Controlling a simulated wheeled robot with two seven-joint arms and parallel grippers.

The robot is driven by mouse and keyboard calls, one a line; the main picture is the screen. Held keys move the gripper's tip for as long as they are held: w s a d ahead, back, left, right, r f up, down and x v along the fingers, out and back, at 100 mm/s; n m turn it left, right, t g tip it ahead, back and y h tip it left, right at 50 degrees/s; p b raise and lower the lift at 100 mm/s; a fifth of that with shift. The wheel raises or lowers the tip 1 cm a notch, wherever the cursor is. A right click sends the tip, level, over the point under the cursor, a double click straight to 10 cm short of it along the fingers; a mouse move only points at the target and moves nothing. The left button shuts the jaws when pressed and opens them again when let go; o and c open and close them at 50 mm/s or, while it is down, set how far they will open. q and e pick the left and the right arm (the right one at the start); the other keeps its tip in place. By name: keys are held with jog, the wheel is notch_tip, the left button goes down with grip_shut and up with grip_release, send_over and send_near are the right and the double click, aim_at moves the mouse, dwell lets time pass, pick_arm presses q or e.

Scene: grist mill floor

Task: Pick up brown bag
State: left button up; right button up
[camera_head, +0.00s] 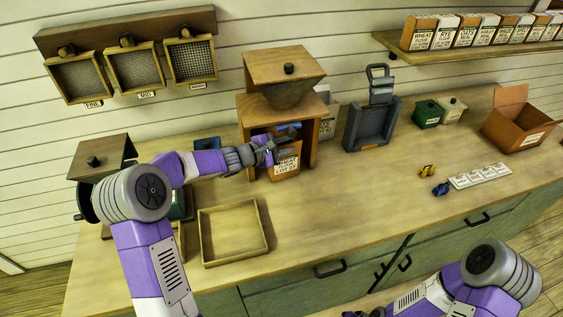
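The brown bag (287,168) stands upright inside the wooden mill stand (310,154), under its hopper. It has a white label that reads "WHEAT" and "LOT 22". My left gripper (285,140) reaches in from the left at the bag's top edge. Its dark fingers overlap the top of the bag, and I cannot tell whether they are closed on it. My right arm is at the lower right; its gripper end is mostly cut off by the bottom edge.
A shallow empty wooden tray (236,262) lies in front of the mill. A dark grey scale-like device (371,125) stands to the right. Green (428,113) and cream boxes, an open brown carton (522,128), small clips and a label strip (480,176) lie farther right. The counter's middle is clear.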

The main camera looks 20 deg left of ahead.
pick_arm(q)
grip_shut()
dwell(0.9)
jog(key=shift+r, duration=0.1)
